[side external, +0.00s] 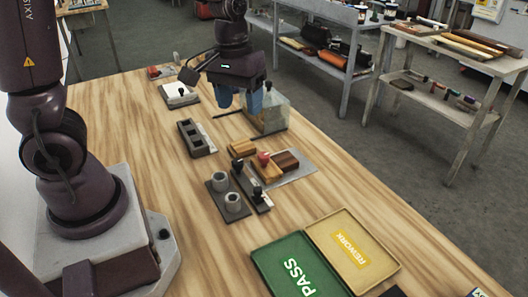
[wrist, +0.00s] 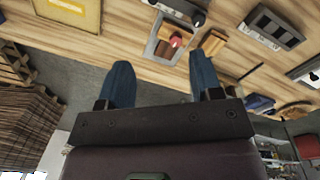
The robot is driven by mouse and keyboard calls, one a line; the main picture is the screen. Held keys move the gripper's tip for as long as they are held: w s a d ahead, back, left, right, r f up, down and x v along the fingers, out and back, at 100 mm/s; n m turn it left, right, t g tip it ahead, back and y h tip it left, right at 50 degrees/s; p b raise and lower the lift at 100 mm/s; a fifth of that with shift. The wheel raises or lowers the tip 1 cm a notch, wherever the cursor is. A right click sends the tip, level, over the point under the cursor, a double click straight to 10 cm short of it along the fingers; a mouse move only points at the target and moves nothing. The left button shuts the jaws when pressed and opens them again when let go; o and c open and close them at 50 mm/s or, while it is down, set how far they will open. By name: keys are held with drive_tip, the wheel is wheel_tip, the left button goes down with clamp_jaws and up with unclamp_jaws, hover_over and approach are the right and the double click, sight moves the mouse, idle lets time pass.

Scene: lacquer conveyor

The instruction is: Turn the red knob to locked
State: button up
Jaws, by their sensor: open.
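The red knob (side external: 264,158) stands among small wooden blocks on a grey plate (side external: 300,170) near the middle of the table in the side external view. It also shows in the wrist view (wrist: 177,41), just above the space between my fingertips in the picture. Its marking and pointing direction are too small to read. My gripper (side external: 241,101) has two blue fingers spread apart with nothing between them. It hangs above the table, behind the knob and beside a clear box, apart from the knob. The fingers also show in the wrist view (wrist: 159,62).
The clear box (side external: 268,115) stands close to my fingers. A dark slotted block (side external: 195,139), a holder with two grey cups (side external: 228,194) and a black-knobbed strip (side external: 257,192) surround the plate. Green PASS (side external: 290,270) and yellow REWORK (side external: 350,250) trays lie in front. Bare wood lies to the left.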

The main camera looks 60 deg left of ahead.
sight(264, 155)
drive_tip(key=w+a+f+n, duration=0.65)
drive_tip(key=w+n, duration=0.25)
drive_tip(key=n, duration=0.2)
drive_tip(key=shift+n+y, duration=0.3)
drive_tip(key=f, duration=1.3)
drive_tip(key=shift+s+d+f, duration=0.2)
drive_tip(key=shift+f, duration=0.1)
drive_tip(key=c, duration=0.9)
